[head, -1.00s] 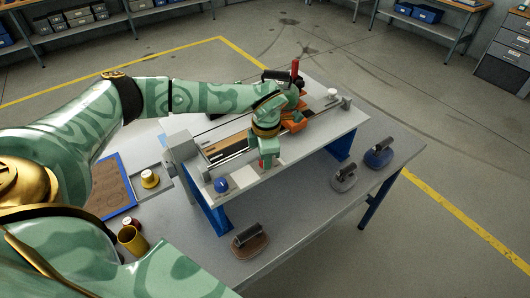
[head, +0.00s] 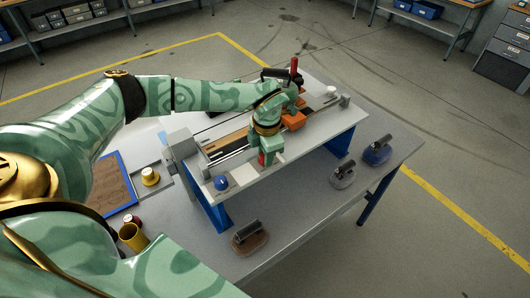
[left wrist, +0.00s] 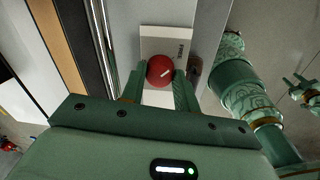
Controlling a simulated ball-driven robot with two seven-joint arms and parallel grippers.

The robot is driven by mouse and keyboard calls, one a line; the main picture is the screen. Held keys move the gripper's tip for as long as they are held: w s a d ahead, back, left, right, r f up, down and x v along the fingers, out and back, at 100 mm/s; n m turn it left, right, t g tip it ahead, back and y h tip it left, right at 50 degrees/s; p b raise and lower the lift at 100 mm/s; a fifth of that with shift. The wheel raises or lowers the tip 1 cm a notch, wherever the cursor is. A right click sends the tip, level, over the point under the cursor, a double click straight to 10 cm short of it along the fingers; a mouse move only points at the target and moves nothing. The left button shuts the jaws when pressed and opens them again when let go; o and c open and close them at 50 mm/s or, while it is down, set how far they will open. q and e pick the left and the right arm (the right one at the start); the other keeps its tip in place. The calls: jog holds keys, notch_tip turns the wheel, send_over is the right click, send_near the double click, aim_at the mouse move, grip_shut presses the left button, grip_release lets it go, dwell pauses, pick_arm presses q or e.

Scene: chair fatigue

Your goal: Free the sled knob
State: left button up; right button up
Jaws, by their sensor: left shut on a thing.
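My left gripper (head: 264,160) points down at the front of the raised fixture (head: 295,148), shut on a round red knob (left wrist: 160,70). In the head view the fingers mostly hide the knob. An orange block (head: 294,121) with a red upright handle (head: 293,66) is behind my wrist. A second green arm (left wrist: 238,80) shows in the left wrist view.
A blue knob (head: 221,183) stands on the fixture's left front. Handled pads, including a brown one (head: 250,240), a grey one (head: 343,175) and a blue one (head: 377,152), lie on the lower table (head: 305,215).

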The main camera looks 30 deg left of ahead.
pick_arm(q)
jog(key=o, duration=1)
jog(key=shift+w, duration=0.1)
jog(key=shift+c, duration=0.2)
jog(key=shift+r, duration=0.15)
notch_tip(320, 180, up, 16)
jog(key=d, duration=0.1)
jog(key=shift+s+b, duration=0.35)
jog(key=shift+b, duration=0.1)
